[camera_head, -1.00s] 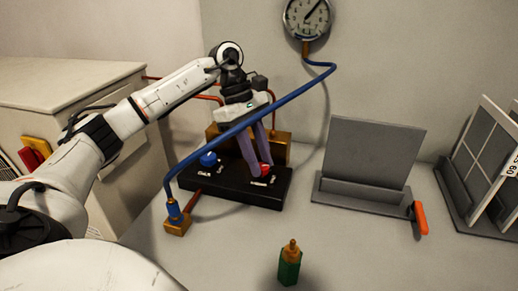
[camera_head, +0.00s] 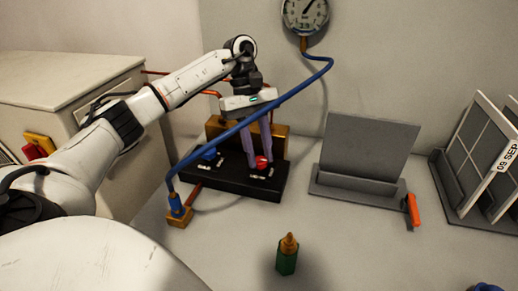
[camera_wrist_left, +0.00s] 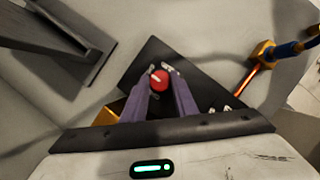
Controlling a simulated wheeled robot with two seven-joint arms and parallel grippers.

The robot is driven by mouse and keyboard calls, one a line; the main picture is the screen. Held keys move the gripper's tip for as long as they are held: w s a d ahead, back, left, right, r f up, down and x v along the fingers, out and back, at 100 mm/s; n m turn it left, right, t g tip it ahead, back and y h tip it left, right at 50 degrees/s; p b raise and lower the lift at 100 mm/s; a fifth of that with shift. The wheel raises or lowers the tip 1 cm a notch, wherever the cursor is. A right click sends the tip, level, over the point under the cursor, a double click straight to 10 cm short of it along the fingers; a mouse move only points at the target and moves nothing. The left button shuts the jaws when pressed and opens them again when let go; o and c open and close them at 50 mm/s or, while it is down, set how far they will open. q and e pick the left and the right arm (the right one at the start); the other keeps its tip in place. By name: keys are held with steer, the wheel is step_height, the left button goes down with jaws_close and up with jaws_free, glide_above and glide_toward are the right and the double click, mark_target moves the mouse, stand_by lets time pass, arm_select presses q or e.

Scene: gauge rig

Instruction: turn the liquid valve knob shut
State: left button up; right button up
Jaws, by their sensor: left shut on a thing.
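A black valve block (camera_head: 235,184) sits on the bench with a blue knob (camera_head: 208,154) on its left and a red knob (camera_head: 262,162) on its right. Each has small white labels beside it, too small to read here. My left gripper (camera_head: 259,160) points down with its purple fingers shut on the red knob. In the left wrist view the red knob (camera_wrist_left: 158,82) lies between the two fingertips, with a pale mark on its top. The blue knob is not visible in the wrist view. My right gripper is not in view.
A blue hose (camera_head: 262,107) runs across in front of my left gripper, from a brass fitting (camera_head: 178,215) up to a round gauge (camera_head: 305,14). A green bottle (camera_head: 287,256) stands in front. A grey stand (camera_head: 365,165) and orange-handled tool (camera_head: 412,210) are at right.

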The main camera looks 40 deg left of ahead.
arm_select(q)
steer(key=o, duration=1.1)
steer(key=shift+c, duration=0.2)
steer(key=p+v, duration=0.2)
steer(key=v, duration=0.8)
steer(key=shift+r, duration=0.15)
steer(key=shift+w+a, duration=0.1)
